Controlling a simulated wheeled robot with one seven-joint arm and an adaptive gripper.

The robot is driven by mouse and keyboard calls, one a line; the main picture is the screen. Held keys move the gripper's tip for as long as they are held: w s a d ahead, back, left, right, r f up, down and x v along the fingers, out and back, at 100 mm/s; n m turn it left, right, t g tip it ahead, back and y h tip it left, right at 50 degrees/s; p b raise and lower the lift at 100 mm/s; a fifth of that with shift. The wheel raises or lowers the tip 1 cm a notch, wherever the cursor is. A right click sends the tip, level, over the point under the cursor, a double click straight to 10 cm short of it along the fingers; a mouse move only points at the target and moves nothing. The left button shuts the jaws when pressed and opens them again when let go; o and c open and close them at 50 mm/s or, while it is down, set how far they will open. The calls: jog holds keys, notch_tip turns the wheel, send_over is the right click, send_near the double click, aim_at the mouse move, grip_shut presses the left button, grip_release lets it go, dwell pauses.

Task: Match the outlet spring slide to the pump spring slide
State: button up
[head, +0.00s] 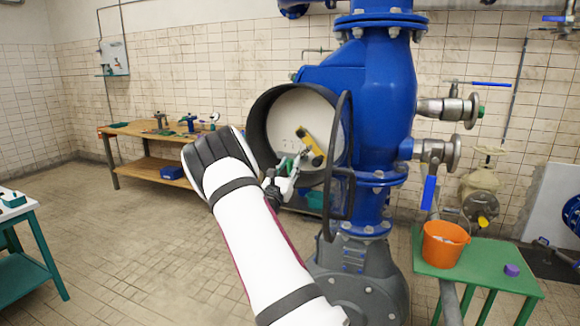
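A round dark housing (258,118) with a pale inner face (300,108) is on the front of the blue pump body. A yellow piece with dark parts (311,148) sits tilted on the face, perhaps one of the spring slides. A small green piece (287,164) shows to its lower left, next to my gripper. I cannot tell which is the outlet slide and which the pump slide, nor read their settings. My gripper (286,180) is at the lower part of the housing, partly hidden by my white arm. Its fingers are too small to tell whether they grip anything.
A dark ring-shaped door or frame with a handle (341,190) stands open at the housing's right. Valves with blue levers (429,193) stick out at right. An orange bucket (444,243) and a purple object (512,270) stand on a green table (485,275). A wooden workbench (135,128) is behind left.

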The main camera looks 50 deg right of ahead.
jog(key=shift+c, duration=0.2)
grip_shut()
jog(key=shift+w+a+f+b, duration=0.1)
jog(key=shift+w+a+b, duration=0.25)
jog(key=shift+w, duration=0.45)
jog(key=shift+w+a+b, duration=0.25)
jog(key=shift+w+a, duration=0.05)
jog(key=shift+w, duration=0.45)
jog(key=shift+s, duration=0.2)
jog(key=shift+o, duration=0.2)
grip_release()
jog(key=v, duration=1.2)
jog(key=shift+w, duration=0.1)
